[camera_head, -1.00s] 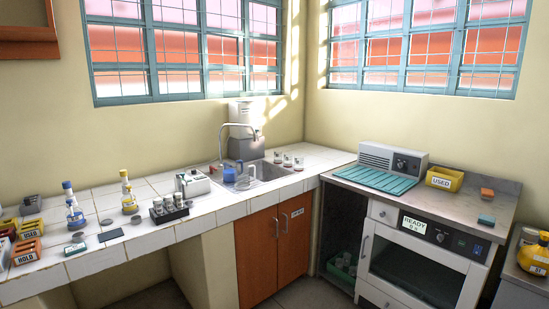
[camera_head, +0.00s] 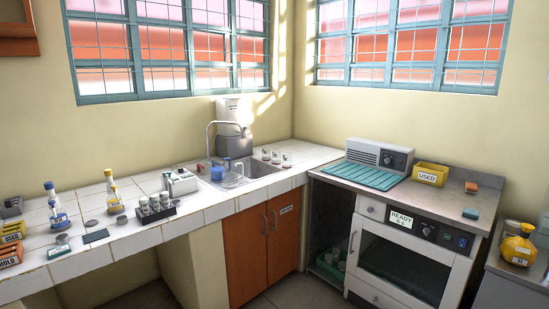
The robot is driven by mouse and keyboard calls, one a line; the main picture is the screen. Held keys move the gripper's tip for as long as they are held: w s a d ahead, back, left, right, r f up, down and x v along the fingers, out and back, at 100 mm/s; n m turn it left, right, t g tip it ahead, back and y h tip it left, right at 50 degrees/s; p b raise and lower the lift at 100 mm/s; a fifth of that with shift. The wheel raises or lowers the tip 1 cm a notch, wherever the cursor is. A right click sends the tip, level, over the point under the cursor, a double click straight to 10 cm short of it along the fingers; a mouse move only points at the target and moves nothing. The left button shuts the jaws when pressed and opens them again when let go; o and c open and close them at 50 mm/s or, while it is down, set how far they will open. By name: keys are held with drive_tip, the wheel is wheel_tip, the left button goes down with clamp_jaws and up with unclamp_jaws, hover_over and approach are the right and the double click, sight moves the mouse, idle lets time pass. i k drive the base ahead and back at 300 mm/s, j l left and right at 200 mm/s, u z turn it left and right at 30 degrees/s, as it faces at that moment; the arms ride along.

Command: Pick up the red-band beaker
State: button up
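Three small clear glass vessels stand in a row on the white tiled counter, just right of the sink: a left one (camera_head: 266,154), a middle one (camera_head: 276,157) and a right one (camera_head: 287,160). They look like beakers with dark or reddish marks, but they are too small to tell which has a red band. A blue vessel (camera_head: 227,163) and a clear vessel (camera_head: 238,169) are at the sink, their kind unclear. My gripper is not in view.
The sink (camera_head: 262,168) has a tall curved tap (camera_head: 209,135). A rack of several jars (camera_head: 157,208) and blue- and yellow-capped bottles stand to the left. The incubator (camera_head: 405,262) reads READY, with a teal mat (camera_head: 372,176) and yellow USED bin (camera_head: 430,174) above.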

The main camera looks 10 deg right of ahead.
sight(287, 157)
drive_tip(key=i+u, duration=0.1)
drive_tip(key=i, duration=1.25)
drive_tip(key=i+u, duration=0.1)
drive_tip(key=i, duration=1.3)
drive_tip(key=i+l+u, duration=0.35)
drive_tip(key=l, duration=0.3)
drive_tip(key=i+l+u, duration=0.15)
drive_tip(key=i+l, duration=0.15)
drive_tip(key=i+l+u, duration=0.2)
drive_tip(key=l, duration=0.25)
drive_tip(key=i+l+u, duration=0.15)
drive_tip(key=l, duration=0.25)
drive_tip(key=i, duration=0.5)
